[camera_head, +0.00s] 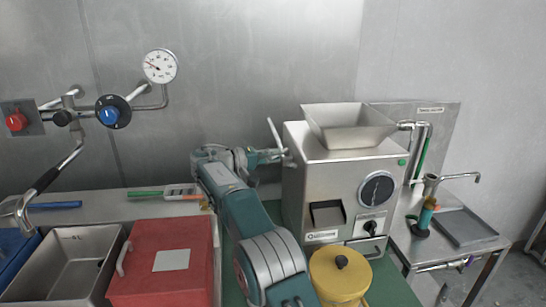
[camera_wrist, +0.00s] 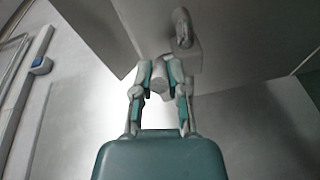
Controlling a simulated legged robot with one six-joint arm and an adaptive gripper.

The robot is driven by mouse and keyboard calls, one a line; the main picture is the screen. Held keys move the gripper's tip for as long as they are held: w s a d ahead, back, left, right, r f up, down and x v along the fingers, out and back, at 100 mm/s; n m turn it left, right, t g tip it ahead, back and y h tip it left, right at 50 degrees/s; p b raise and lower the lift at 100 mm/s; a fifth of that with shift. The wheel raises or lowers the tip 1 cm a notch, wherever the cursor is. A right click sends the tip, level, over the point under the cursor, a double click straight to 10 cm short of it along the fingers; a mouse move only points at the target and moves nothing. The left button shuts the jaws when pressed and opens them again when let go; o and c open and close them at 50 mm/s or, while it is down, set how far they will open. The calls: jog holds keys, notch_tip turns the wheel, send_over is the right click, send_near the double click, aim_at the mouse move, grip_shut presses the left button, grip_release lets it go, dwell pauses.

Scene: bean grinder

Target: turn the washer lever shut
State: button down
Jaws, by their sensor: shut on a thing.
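A pale metal lever (camera_head: 276,136) sticks up at the left side of the steel grinder (camera_head: 308,180). My gripper (camera_head: 279,154) reaches this side from the left. In the wrist view, my gripper (camera_wrist: 159,82) is shut on a short grey cylindrical lever end (camera_wrist: 157,77), with one finger on each side. A bent grey piece (camera_wrist: 182,30) stands just beyond the fingertips against the grinder's wall. How the held end joins the upright lever is hard to see. No label shows which lever is the washer's.
A yellow lidded pot (camera_head: 338,277) stands before the grinder. A red box (camera_head: 160,275) and steel basin (camera_head: 65,270) are at left. Pipes with a blue knob (camera_head: 113,111) and gauge (camera_head: 160,66) line the wall. A side table (camera_head: 445,250) with a tap (camera_head: 455,178) is right.

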jog(key=shift+f, duration=0.4)
jog(key=c, duration=0.6)
grip_release()
jog(key=shift+a, duration=0.1)
jog(key=shift+c, duration=0.2)
jog(key=shift+r, duration=0.15)
jog(key=shift+a+r, duration=0.1)
jog(key=shift+a, duration=0.25)
jog(key=v, duration=0.7)
jog(key=shift+w, duration=0.1)
